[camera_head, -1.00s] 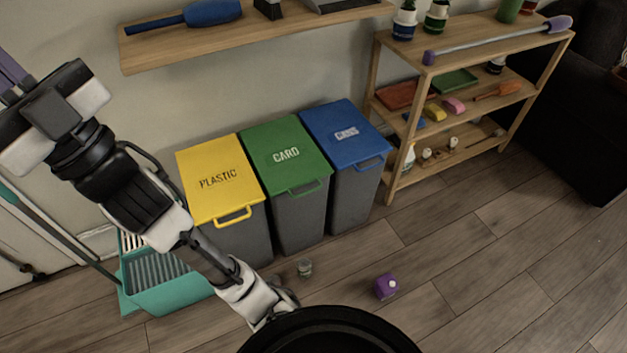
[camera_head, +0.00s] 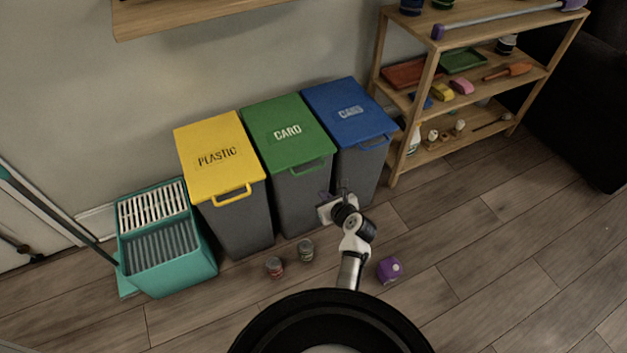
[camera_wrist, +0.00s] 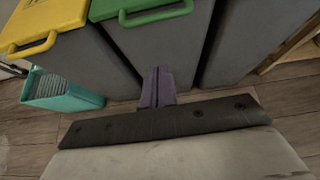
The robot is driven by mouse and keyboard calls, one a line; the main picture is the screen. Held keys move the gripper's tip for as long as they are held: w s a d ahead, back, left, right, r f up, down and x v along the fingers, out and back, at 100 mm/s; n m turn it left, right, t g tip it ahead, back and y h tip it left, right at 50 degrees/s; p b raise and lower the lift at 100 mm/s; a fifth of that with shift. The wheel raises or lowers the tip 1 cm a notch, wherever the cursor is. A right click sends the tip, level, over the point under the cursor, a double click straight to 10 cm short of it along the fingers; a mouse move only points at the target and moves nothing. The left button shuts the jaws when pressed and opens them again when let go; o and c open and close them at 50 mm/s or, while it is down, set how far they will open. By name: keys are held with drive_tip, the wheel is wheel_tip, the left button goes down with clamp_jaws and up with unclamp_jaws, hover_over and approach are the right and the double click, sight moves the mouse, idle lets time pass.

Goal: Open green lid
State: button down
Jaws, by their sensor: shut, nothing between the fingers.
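The green lid (camera_head: 289,134), marked CARD, lies closed on the middle grey bin (camera_head: 301,200), with its handle (camera_head: 307,168) at the front edge. In the wrist view the green handle (camera_wrist: 155,14) shows at the top, above and ahead of my fingers. My gripper (camera_wrist: 158,84) is shut and empty, its purple fingers together in front of the middle bin's front wall and below the handle. It also shows in the head view (camera_head: 326,196), low by the front of the middle and right bins. I cannot tell whether the fingertips touch the bin.
A yellow-lidded PLASTIC bin (camera_head: 208,158) stands left and a blue-lidded bin (camera_head: 348,112) right. Two small cans (camera_head: 275,267) (camera_head: 305,250) and a purple carton (camera_head: 389,269) lie on the floor nearby. A teal mop bucket (camera_head: 160,235) is far left. Shelves (camera_head: 475,95) stand right.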

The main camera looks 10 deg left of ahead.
drive_tip(key=w+a+f, duration=0.1)
drive_tip(key=w+a, duration=0.4)
drive_tip(key=w, duration=0.2)
drive_tip(key=shift+w+f+p, duration=0.25)
drive_tip(key=shift+f+p, duration=0.05)
drive_tip(key=shift+p, duration=0.1)
idle(0.3)
